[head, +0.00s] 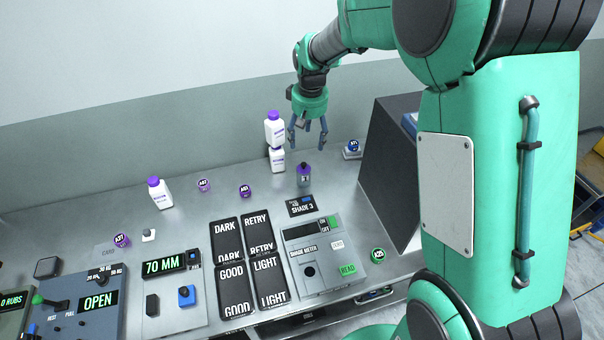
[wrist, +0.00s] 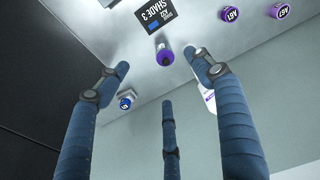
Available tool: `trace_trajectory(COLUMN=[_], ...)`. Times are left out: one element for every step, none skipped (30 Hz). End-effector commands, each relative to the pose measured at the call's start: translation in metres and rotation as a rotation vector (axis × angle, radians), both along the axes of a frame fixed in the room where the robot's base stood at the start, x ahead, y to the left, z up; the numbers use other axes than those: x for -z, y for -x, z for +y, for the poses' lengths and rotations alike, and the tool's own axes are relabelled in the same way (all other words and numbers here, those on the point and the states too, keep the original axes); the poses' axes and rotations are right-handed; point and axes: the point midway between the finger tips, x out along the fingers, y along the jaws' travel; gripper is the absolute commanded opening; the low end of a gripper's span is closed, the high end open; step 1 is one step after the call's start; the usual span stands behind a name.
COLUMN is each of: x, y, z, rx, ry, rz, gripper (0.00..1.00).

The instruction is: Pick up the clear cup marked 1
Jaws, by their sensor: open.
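My gripper (head: 308,140) hangs open and empty above the back of the bench, its blue fingers pointing down. In the wrist view its fingers (wrist: 160,78) are spread apart with nothing between them. A small see-through grey container with a purple top (head: 304,176) stands upright on the bench below and slightly in front of the gripper. It also shows in the wrist view (wrist: 163,53), beyond the fingertips and apart from them. Its mark is too small to read, so I cannot tell whether it is the cup marked 1. No other clear cup is plain to see.
A shade meter (head: 320,256) and label trays (head: 238,268) lie in front. A dark box (head: 390,165) rises at right. Small round purple tags dot the bench.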

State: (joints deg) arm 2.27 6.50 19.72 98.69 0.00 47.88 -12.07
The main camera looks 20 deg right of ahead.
Motion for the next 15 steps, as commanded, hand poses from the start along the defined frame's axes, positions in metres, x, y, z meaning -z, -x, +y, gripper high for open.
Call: trace_trajectory(x=[0.014,0.021,0.032,0.041,0.048,0.059,0.067,0.076,0.087,0.095,0.102,0.112,0.119,0.125,0.132], y=[-0.010,-0.015,-0.022,-0.027,-0.032,-0.038,-0.043,-0.047,-0.053,-0.056,-0.060,-0.064,-0.066,-0.069,-0.072], z=[-0.001,-0.002,-0.003,-0.004,-0.004,-0.005,-0.006,-0.007,-0.008,-0.009,-0.009,-0.010,-0.010,-0.011,-0.012], rx=[-0.004,-0.008,-0.013,-0.017,-0.020,-0.024,-0.027,-0.030,-0.034,-0.038,-0.041,-0.044,-0.047,-0.049,-0.051], ry=[0.000,0.000,0.000,0.001,0.000,0.001,0.001,0.001,0.000,0.000,0.000,0.000,0.000,0.000,-0.001], rz=[0.016,0.023,0.033,0.041,0.046,0.056,0.062,0.071,0.078,0.084,0.089,0.097,0.102,0.106,0.111], gripper=[0.66,0.66,0.66,0.66,0.66,0.66,0.66,0.66,0.66,0.66,0.66,0.66,0.66,0.66,0.66])
